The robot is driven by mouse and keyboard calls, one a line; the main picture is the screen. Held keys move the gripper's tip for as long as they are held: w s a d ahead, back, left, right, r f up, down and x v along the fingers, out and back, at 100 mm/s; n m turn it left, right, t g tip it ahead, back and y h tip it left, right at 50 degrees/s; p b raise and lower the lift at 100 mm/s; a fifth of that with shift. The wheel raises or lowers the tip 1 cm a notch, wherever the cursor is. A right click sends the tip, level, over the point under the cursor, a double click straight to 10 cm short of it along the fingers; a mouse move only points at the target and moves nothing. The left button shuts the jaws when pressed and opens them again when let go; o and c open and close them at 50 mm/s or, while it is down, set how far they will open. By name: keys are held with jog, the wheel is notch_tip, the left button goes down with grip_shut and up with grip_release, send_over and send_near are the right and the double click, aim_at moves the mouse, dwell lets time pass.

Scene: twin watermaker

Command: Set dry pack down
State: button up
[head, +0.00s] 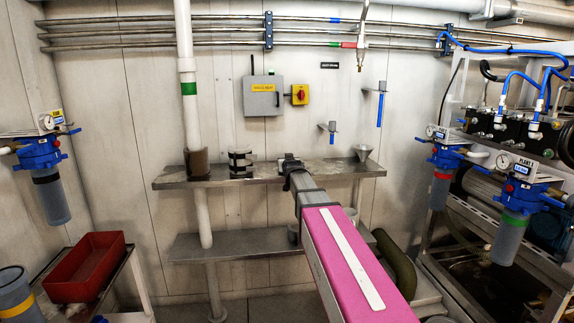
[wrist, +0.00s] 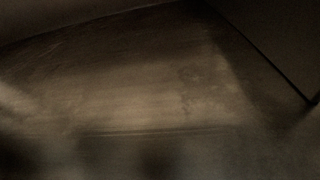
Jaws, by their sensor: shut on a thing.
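My arm reaches forward from the lower right of the head view. My gripper (head: 290,163) is at the upper steel shelf (head: 325,172) on the back wall, near its middle. The gripper is shut, and the dry pack in it is not clearly visible behind my arm. The wrist view is dark and blurred, with a brownish surface close up. I cannot tell whether the pack touches the shelf.
Left of my gripper on the shelf stand a black-and-white banded cylinder (head: 240,163) and a brown cylinder (head: 196,162) by the white pipe (head: 188,120). A funnel (head: 363,152) is at the right end. A lower shelf (head: 235,244) lies beneath.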

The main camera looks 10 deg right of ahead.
jog(key=shift+s+f, duration=0.2)
jog(key=shift+f, duration=0.05)
jog(key=o, duration=0.9)
jog(key=shift+r, duration=0.1)
